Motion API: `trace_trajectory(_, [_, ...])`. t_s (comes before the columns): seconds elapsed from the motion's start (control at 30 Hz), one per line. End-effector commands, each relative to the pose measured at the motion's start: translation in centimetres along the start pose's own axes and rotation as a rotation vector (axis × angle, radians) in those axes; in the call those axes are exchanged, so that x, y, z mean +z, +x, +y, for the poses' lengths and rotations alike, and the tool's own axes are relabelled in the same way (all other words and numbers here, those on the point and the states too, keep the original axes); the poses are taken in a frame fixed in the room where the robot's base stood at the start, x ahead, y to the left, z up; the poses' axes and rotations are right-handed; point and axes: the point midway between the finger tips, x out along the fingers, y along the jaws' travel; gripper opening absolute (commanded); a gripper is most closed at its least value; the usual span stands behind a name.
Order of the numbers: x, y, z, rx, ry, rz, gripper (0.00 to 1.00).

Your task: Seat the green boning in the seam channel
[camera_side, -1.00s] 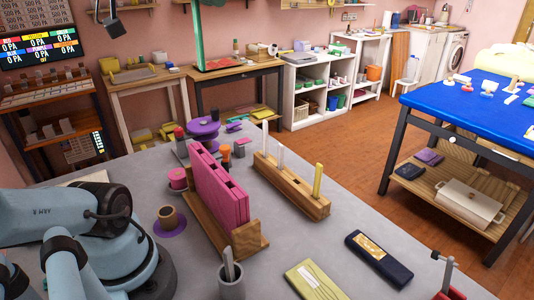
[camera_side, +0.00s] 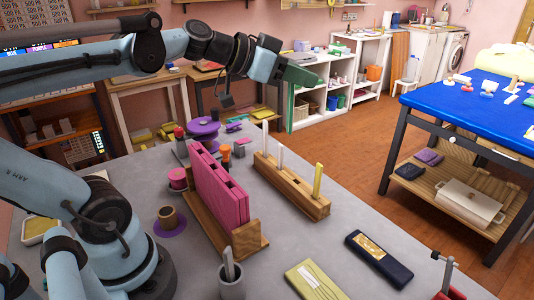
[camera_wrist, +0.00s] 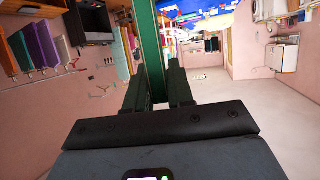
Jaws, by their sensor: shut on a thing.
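The green boning (camera_wrist: 149,45) is a long flat strip held between the two dark fingers of my gripper (camera_wrist: 157,78) in the wrist view. In the side view my gripper (camera_side: 304,77) is high up, beyond and above the workbench, and the boning (camera_side: 290,110) hangs below it as a narrow green strip. The pink panel (camera_side: 220,188) stands upright in a wooden holder (camera_side: 252,240) on the grey bench, with dark slots along its top edge. The boning is well apart from it. Which slot is the seam channel I cannot tell.
A wooden rack (camera_side: 292,188) right of the panel holds two white strips and a yellow strip (camera_side: 318,178). Purple and pink spools, a grey cup (camera_side: 231,283), a dark case (camera_side: 379,258) and a yellow-green packet (camera_side: 314,281) surround them. Bench space right of the rack is clear.

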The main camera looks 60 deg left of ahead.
Motion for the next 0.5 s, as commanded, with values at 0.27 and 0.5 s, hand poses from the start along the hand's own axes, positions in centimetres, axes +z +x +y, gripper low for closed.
trace_trajectory(0.27, [2.3, 1.7, 1.4, -0.005, 0.001, 0.002, 0.00])
trace_trajectory(0.5, [6.1, 3.7, 2.9, -0.092, -0.031, 0.002, 0.00])
